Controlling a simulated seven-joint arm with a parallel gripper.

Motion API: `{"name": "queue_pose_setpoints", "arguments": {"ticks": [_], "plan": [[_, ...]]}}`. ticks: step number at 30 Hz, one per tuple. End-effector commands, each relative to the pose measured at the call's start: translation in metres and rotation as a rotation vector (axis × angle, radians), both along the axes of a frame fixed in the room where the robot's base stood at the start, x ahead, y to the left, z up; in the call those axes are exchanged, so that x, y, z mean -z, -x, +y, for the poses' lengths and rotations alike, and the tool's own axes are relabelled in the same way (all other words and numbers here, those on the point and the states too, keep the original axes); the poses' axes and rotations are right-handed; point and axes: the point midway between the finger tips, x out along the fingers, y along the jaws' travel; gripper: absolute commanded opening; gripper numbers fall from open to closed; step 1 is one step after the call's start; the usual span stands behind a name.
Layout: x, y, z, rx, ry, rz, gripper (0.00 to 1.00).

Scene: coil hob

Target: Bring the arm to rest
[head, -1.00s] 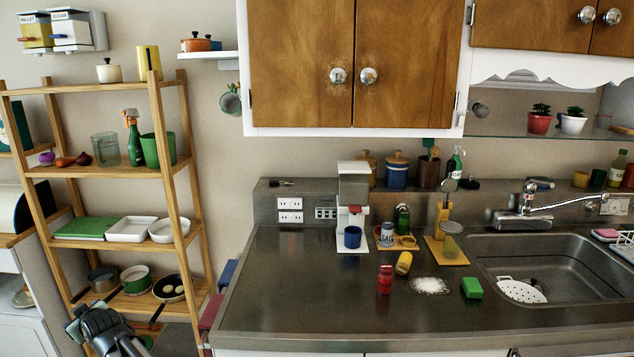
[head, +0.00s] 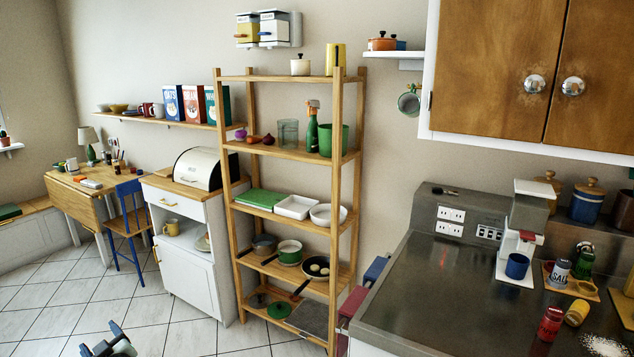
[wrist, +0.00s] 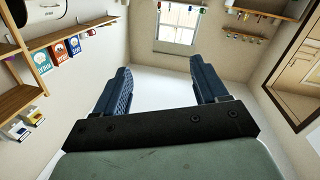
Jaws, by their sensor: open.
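My gripper (head: 102,343) shows at the bottom left of the head view, in front of the tiled floor, with most of the arm out of the picture. In the wrist view my gripper (wrist: 160,88) has its two blue fingers wide apart with nothing between them. Beyond the fingers are a pale wall and a window (wrist: 178,26). The gripper touches nothing that I can see.
A wooden shelf rack (head: 338,200) with pans and dishes stands mid-view. The steel counter (head: 420,290) is at the right. A white cabinet (head: 190,275), a blue chair (head: 130,222) and a wooden table (head: 75,192) stand at the left. The tiled floor (head: 40,300) is open.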

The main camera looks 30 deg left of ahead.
Motion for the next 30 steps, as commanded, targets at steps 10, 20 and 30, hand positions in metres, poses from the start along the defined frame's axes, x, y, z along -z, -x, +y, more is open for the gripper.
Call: {"name": "queue_pose_setpoints", "arguments": {"ticks": [10, 20, 30], "plan": [[0.049, -0.011, -0.023, 0.016, 0.060, 0.014, 0.72], [0.104, -0.082, -0.064, 0.105, 0.192, 0.056, 0.72], [0.208, -0.205, -0.178, 0.286, 0.448, 0.178, 0.72]]}}
